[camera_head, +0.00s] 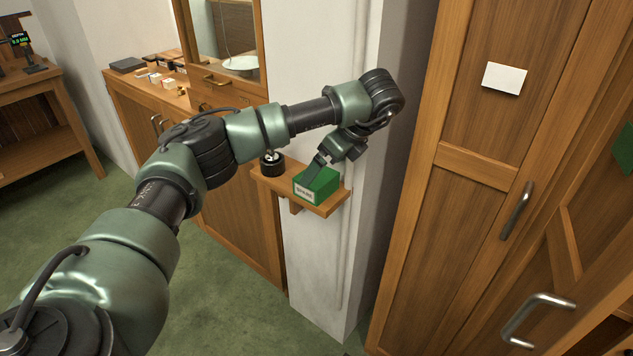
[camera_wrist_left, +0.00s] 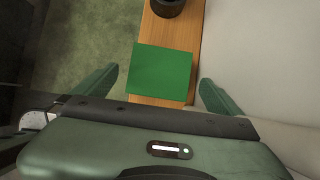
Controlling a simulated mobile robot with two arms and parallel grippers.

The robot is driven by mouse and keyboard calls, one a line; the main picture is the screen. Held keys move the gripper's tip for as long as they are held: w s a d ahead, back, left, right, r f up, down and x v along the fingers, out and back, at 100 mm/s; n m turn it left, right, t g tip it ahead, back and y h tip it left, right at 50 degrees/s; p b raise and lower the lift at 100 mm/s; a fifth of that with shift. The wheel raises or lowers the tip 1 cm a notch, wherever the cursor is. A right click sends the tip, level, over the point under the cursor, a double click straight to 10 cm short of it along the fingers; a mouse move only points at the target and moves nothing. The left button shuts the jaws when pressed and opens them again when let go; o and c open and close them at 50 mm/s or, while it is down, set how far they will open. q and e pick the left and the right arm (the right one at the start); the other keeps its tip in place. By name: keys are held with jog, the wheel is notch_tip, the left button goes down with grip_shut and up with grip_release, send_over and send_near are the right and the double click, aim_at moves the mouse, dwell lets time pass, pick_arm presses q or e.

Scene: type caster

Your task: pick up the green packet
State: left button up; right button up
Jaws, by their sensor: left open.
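The green packet (camera_head: 317,184) is a small box with a white label on its front side. It sits on a small wooden wall shelf (camera_head: 334,205), near the shelf's right end. In the left wrist view the green packet (camera_wrist_left: 163,72) lies between the two fingers, with a gap on each side. My left gripper (camera_head: 318,168) reaches down over the packet from above. In the left wrist view my left gripper (camera_wrist_left: 160,92) is open, its fingers on either side of the packet. My right gripper is in neither view.
A black round object (camera_head: 272,163) stands on the shelf left of the packet; it also shows in the left wrist view (camera_wrist_left: 167,7). A white wall pillar (camera_head: 318,262) carries the shelf. A tall wooden cabinet (camera_head: 452,220) with metal handles stands to the right.

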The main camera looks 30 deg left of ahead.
pick_arm(q)
jog(key=p+x, duration=0.1)
jog(key=x, duration=0.4)
jog(key=shift+c, duration=0.3)
jog(key=c, duration=1.5)
jog(key=shift+w+r, duration=0.1)
jog(key=c, duration=0.4)
jog(key=shift+c, duration=0.2)
